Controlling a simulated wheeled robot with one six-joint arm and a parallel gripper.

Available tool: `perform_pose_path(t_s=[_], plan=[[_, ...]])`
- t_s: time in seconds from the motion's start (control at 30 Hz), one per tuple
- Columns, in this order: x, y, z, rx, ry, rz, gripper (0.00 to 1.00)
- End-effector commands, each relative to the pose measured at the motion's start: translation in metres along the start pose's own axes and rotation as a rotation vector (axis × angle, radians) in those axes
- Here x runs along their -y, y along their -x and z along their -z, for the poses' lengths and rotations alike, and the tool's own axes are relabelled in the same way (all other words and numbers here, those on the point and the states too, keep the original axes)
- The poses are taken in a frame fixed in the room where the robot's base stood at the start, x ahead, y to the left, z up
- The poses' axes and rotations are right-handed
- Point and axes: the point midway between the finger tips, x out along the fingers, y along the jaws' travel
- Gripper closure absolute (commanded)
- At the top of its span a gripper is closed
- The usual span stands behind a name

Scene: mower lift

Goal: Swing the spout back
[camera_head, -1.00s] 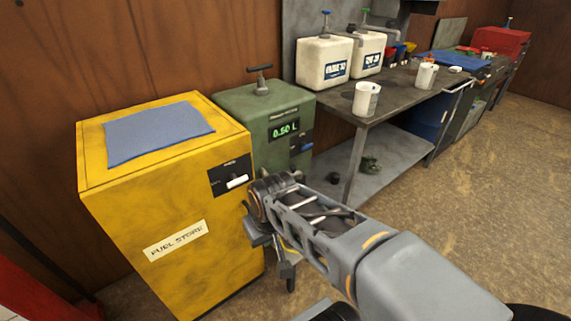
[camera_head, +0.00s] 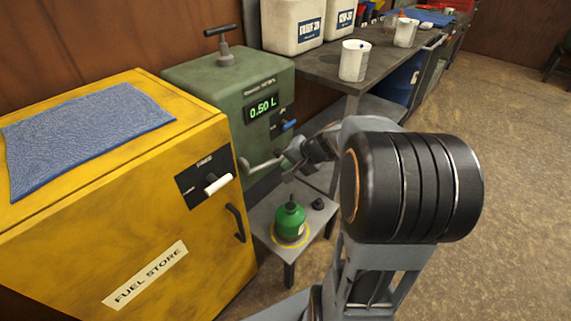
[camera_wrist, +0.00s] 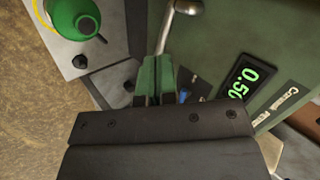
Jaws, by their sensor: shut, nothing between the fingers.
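The spout (camera_head: 261,166) is a grey metal pipe on the front of the green dispenser (camera_head: 200,80), which reads 0.50 L. It also shows in the wrist view (camera_wrist: 171,25). My gripper (camera_head: 287,158) is beside the spout's right end in the head view. In the wrist view its green fingers (camera_wrist: 156,58) are shut and overlap the line of the spout; I cannot tell whether they touch it. A green canister (camera_head: 290,222) with a dark cap stands upright on a small grey stand (camera_head: 262,220), below the spout.
The yellow fuel store (camera_head: 150,230), with a blue cloth (camera_head: 85,135) on top, is at left. A dark cap (camera_head: 318,203) lies on the stand beside the canister. A workbench (camera_head: 330,75) with white jugs and a cup is behind. Floor at right is clear.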

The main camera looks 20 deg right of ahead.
Motion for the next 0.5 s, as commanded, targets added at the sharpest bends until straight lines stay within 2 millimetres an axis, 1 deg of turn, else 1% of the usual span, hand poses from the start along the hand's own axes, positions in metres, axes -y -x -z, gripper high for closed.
perform_pose_path(t_s=[0.03,0.1,0.2,0.3,0.37,0.47,0.5], plan=[[-0.02,-0.012,0.022,-0.044,-0.081,0.037,1.0],[-0.033,-0.016,0.047,-0.101,-0.167,0.087,1.0],[-0.049,-0.018,0.073,-0.164,-0.255,0.136,1.0],[-0.059,-0.021,0.089,-0.203,-0.307,0.164,1.0],[-0.061,-0.026,0.095,-0.215,-0.321,0.173,1.0],[-0.061,-0.038,0.1,-0.22,-0.33,0.178,1.0],[-0.06,-0.044,0.102,-0.219,-0.33,0.178,1.0]])
